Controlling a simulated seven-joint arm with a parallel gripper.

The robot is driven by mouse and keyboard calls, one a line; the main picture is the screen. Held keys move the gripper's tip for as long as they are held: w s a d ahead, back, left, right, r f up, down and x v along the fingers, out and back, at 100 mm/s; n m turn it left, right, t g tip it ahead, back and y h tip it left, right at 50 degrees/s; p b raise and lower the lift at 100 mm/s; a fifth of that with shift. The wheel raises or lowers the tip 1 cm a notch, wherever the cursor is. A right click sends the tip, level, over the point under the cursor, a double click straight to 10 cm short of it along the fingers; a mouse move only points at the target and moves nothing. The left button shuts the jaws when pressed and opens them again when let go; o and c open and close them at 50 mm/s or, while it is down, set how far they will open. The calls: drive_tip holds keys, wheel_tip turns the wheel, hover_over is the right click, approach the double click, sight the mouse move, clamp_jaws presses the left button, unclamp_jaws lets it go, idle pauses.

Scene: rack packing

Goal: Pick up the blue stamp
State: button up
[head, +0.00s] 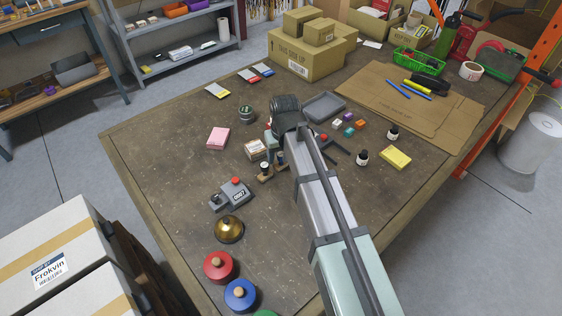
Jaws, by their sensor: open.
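A round blue piece with a wooden knob (240,295), which looks like the blue stamp, stands upright at the near left edge of the bench (170,160). A matching red one (218,266) is just behind it, and a green one (265,313) is cut off by the bottom edge. My gripper (273,174) is over the middle of the bench, partly hidden by my arm. It is open and looks empty, well behind and to the right of the blue stamp. I cannot tell its exact height.
A brass bell (229,229) and a grey device with a red button (233,192) stand between my gripper and the stamps. A small carton (256,149) and pink pad (218,138) lie nearby. Small coloured blocks (349,131) and a grey tray (323,106) are to the right.

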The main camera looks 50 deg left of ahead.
drive_tip(key=shift+a+f, duration=0.1)
drive_tip(key=shift+f, duration=0.4)
clamp_jaws()
